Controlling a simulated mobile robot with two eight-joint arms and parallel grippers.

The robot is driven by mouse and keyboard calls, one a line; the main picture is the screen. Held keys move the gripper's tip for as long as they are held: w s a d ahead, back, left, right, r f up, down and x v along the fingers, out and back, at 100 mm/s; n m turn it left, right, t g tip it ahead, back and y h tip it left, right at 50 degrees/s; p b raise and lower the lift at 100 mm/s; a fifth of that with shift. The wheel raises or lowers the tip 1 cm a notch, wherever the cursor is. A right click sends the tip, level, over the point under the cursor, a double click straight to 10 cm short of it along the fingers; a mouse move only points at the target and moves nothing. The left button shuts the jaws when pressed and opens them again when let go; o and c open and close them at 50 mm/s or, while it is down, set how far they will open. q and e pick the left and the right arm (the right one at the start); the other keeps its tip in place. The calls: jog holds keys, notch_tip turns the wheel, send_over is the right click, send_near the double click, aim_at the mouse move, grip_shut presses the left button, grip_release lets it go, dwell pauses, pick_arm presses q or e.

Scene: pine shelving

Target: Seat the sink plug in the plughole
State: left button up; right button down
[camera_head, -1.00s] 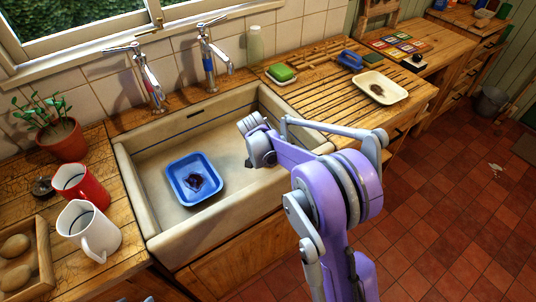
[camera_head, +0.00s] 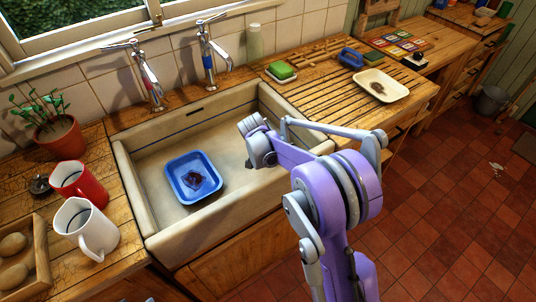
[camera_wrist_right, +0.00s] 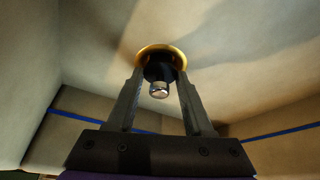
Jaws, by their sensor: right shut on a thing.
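The sink plug (camera_wrist_right: 159,72) is black with a silver metal knob and shows between my fingers in the right wrist view. My right gripper (camera_wrist_right: 160,72) is shut on it. The brass ring of the plughole (camera_wrist_right: 181,51) shows directly behind the plug, around its dark body. I cannot tell whether the plug is fully down in the ring or slightly above it. In the head view my right gripper (camera_head: 249,163) reaches down inside the right part of the pale sink (camera_head: 218,222), and the plug and plughole are hidden there. My left gripper is not in view.
A blue basin (camera_head: 215,192) with a dark thing in it stands in the sink, left of my gripper. Two taps (camera_head: 209,55) rise behind. A red mug (camera_head: 80,185), a white mug (camera_head: 88,230) and a potted plant (camera_head: 62,140) stand left. The draining board (camera_head: 330,88) is right.

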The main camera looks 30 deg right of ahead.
jog(key=shift+f, duration=0.3)
jog(key=shift+c, duration=1.1)
grip_release()
jog(key=shift+r, duration=0.1)
jog(key=v, duration=1)
jog(key=shift+r, duration=0.35)
